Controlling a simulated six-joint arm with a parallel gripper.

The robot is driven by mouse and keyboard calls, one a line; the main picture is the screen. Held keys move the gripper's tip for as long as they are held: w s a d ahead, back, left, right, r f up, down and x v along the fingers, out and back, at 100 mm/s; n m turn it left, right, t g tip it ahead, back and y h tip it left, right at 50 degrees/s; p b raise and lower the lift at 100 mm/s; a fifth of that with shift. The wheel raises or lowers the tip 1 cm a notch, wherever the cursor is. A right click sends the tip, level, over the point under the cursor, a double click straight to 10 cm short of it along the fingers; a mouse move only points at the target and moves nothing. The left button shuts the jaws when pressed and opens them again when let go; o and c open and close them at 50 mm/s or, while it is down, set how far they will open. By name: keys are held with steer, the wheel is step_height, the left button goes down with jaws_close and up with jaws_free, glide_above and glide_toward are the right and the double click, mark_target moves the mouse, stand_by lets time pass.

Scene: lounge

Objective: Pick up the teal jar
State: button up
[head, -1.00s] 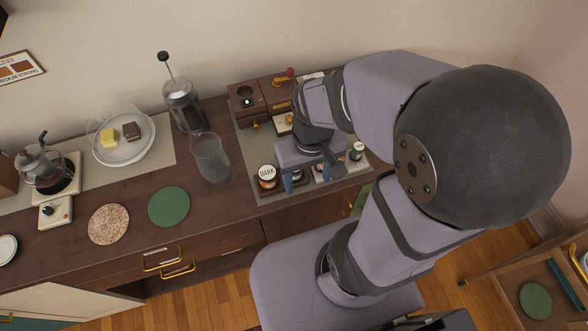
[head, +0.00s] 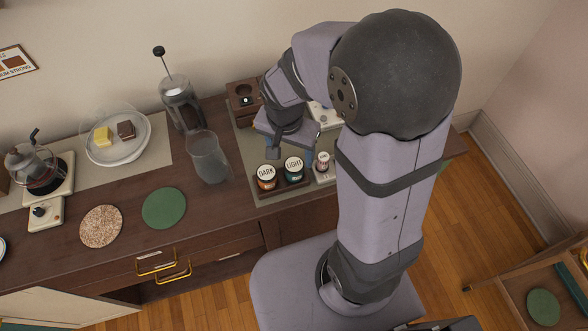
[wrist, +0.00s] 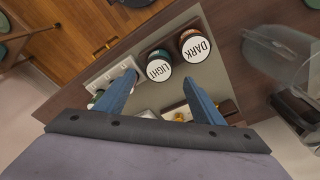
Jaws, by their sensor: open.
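The teal jar (head: 293,175), with a white lid marked LIGHT, stands in a dark wooden holder (head: 282,190) on the counter. In the wrist view the teal jar (wrist: 158,72) lies ahead of my open gripper (wrist: 159,79), between the lines of its two blue fingers. In the head view my gripper (head: 288,151) is just behind the jar, toward the wall, and empty. A brown jar marked DARK (head: 266,178) stands close beside the teal jar on its left; it also shows in the wrist view (wrist: 195,48).
A small jar with a pinkish label (head: 323,163) stands right of the teal jar. A clear glass pitcher (head: 208,158) and a French press (head: 182,105) stand to the left. A wooden grinder box (head: 243,98) is behind. A green round mat (head: 164,208) lies flat front left.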

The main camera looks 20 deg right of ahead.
mark_target(294, 164)
steer(key=shift+m, duration=0.4)
steer(key=shift+d+f, duration=0.15)
steer(key=shift+f, duration=0.95)
steer(key=shift+f+p, duration=0.1)
steer(key=shift+p, duration=0.2)
steer(key=shift+w+d+f+p, duration=0.15)
steer(key=shift+f+p, duration=0.15)
steer(key=shift+f, duration=0.95)
steer(key=shift+w+d+f+p, duration=0.1)
steer(key=shift+f+p, duration=0.15)
steer(key=shift+f, duration=0.95)
steer(key=c, duration=1.2)
